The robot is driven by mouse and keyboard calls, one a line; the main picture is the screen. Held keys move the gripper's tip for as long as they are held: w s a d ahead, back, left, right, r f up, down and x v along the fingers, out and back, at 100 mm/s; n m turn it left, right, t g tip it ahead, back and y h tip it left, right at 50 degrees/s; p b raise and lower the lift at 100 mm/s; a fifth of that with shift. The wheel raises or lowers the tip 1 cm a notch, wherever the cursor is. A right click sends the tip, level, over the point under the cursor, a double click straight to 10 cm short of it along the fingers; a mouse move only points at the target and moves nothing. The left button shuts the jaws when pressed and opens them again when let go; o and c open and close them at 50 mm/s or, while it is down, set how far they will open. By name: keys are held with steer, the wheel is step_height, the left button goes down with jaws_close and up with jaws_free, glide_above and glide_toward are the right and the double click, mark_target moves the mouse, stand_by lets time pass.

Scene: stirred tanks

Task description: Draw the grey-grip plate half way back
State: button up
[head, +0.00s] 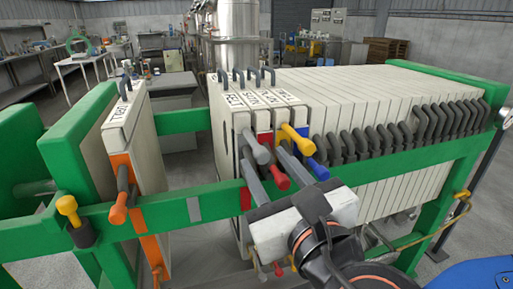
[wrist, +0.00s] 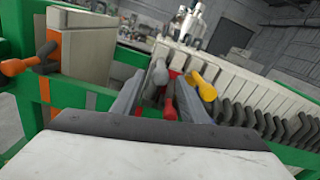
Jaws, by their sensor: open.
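The grey-grip plate (head: 229,135) appears to be the leftmost of the labelled plates at the front of the plate pack. Its grey grip (head: 257,150) sticks out over the green side rail; it also shows in the wrist view (wrist: 160,74). My gripper (head: 264,162) is open, with its two grey fingers pointing at the plate handles. In the wrist view the grey grip lies between the fingers, nearer the left one, and I see no hold on it. A red grip (wrist: 169,102) also shows between the fingers. Whether a finger touches a grip I cannot tell.
A yellow grip (head: 294,138) and a blue grip (head: 319,169) crowd close on the right. Several black-handled plates (head: 400,90) stand packed beyond. An orange-grip plate (head: 118,205) stands apart at left, with an open gap between. The green rail (head: 170,224) runs below.

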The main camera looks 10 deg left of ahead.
mark_target(256, 149)
steer(key=shift+x, duration=3.15)
steer(key=shift+a, duration=0.1)
jaws_close()
